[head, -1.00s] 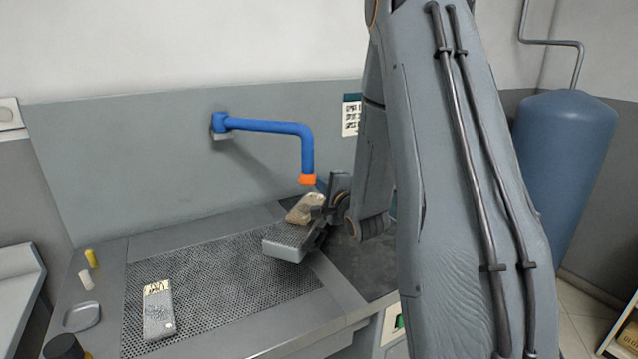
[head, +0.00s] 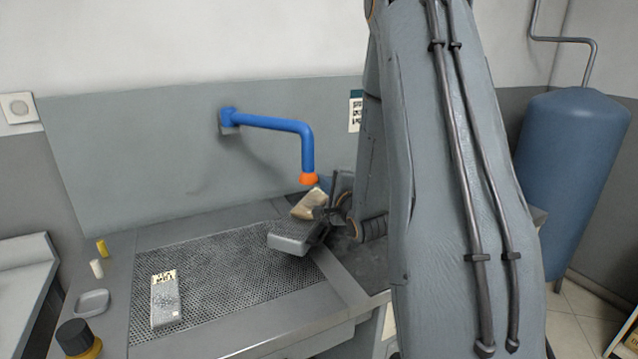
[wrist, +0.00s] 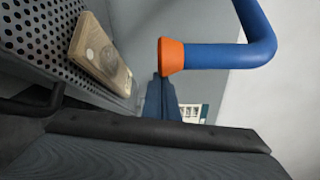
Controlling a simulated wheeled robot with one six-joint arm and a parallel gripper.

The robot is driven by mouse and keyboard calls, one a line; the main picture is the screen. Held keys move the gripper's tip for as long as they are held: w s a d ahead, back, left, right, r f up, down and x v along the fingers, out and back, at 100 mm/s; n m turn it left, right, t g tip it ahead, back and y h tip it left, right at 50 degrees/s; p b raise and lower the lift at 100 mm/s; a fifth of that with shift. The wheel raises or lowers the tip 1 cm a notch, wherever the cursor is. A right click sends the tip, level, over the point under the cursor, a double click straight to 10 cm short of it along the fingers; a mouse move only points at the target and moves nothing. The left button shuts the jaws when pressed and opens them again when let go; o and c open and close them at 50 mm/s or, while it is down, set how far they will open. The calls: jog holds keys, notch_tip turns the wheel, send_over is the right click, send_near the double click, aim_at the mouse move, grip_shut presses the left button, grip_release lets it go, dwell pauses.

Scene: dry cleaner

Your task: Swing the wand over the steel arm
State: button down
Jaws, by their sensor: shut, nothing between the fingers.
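The wand is a blue bent pipe (head: 270,123) on the back panel, with its orange nozzle (head: 308,179) pointing down. In the wrist view the wand (wrist: 230,55) and its orange end (wrist: 171,56) are close by. I take the steel arm to be the grey perforated arm (head: 290,241) that sticks out over the table's right side; its perforated face (wrist: 40,40) fills the wrist view's upper left. The nozzle hangs near and behind it. My gripper (head: 333,203) is shut and empty, below and right of the nozzle; its tips are partly hidden.
A tan block (head: 309,204) is at the steel arm, near my gripper. A grey pad (head: 165,300) lies on the perforated tabletop (head: 225,265). A small dish (head: 92,303) and a dark knob (head: 75,338) are at the left. A blue tank (head: 570,180) stands right.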

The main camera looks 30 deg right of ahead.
jog(key=s+b, duration=0.2)
jog(key=s, duration=0.7)
jog(key=shift+s+d+b, duration=0.2)
jog(key=shift+s+b, duration=0.1)
jog(key=shift+b, duration=0.05)
jog(key=shift+s+a, duration=0.1)
